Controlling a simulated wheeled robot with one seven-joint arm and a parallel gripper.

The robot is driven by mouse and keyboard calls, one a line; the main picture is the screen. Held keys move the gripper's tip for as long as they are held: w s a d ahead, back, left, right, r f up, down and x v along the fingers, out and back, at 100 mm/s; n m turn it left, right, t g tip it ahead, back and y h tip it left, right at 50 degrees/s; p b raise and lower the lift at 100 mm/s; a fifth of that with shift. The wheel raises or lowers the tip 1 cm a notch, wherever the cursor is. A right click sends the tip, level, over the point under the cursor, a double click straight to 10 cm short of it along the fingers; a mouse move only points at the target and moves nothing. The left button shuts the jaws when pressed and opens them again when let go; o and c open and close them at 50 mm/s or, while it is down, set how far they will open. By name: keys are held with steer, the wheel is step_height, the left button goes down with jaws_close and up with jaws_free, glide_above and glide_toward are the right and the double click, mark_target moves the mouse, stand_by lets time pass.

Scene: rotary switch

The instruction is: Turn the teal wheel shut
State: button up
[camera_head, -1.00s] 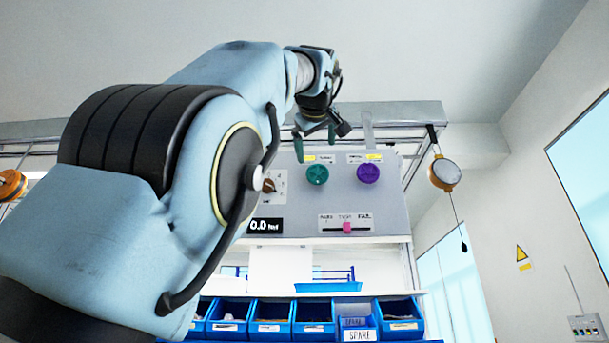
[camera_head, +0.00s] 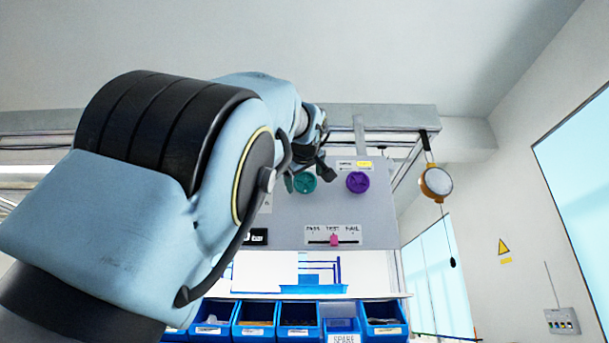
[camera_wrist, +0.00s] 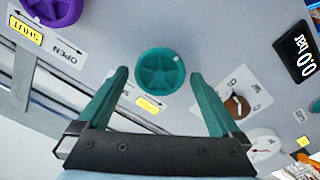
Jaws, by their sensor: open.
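The teal wheel (camera_head: 304,183) is mounted on the grey panel, left of a purple wheel (camera_head: 358,182). In the wrist view the teal wheel (camera_wrist: 161,75) sits ahead of my gripper (camera_wrist: 162,83), roughly centred between the two teal fingers. My gripper is open, with a finger to each side of the wheel; I cannot tell whether either touches it. A yellow label (camera_wrist: 147,104) below the wheel is partly hidden by my gripper. In the head view my arm and wrist cover the fingers and the wheel's left edge.
The purple wheel (camera_wrist: 53,10) has an OPEN/SHUT plate beside it. A brown knob (camera_wrist: 237,106) and a 0.0 bar display (camera_wrist: 298,52) lie on the other side. A pink slider (camera_head: 334,240) is lower on the panel. Blue bins (camera_head: 299,319) stand below.

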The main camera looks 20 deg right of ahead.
steer(key=shift+c, duration=0.4)
steer(key=c, duration=1.2)
steer(key=shift+o, duration=0.2)
